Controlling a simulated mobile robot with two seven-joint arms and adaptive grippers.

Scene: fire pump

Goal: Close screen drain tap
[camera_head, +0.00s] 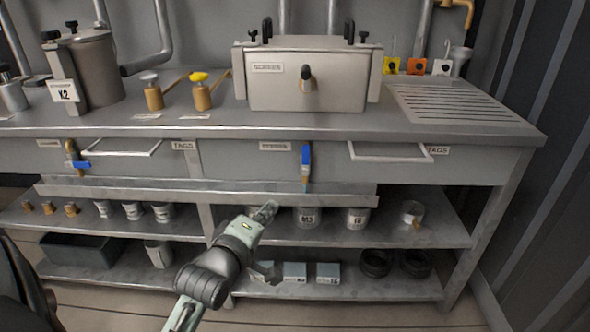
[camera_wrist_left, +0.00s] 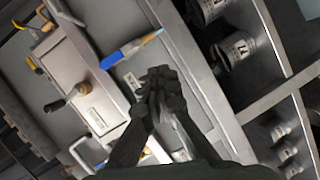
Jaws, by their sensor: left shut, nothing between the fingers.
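The screen drain tap (camera_head: 306,157) hangs under the bench front, below the metal box with a screen label (camera_head: 294,75). Its blue lever stands upright, in line with its pipe. In the left wrist view the tap (camera_wrist_left: 118,54) shows above and left of the fingers, with the blue lever lying along the pipe. My left gripper (camera_head: 265,211) is shut and empty, below and left of the tap, near the metal trough's edge. In the left wrist view its fingertips (camera_wrist_left: 160,82) are together and apart from the tap. My right gripper is not in view.
A metal trough (camera_head: 150,190) runs under the taps. Cans (camera_head: 357,218) and boxes (camera_head: 295,272) fill the shelves below. Floor in front is clear at right.

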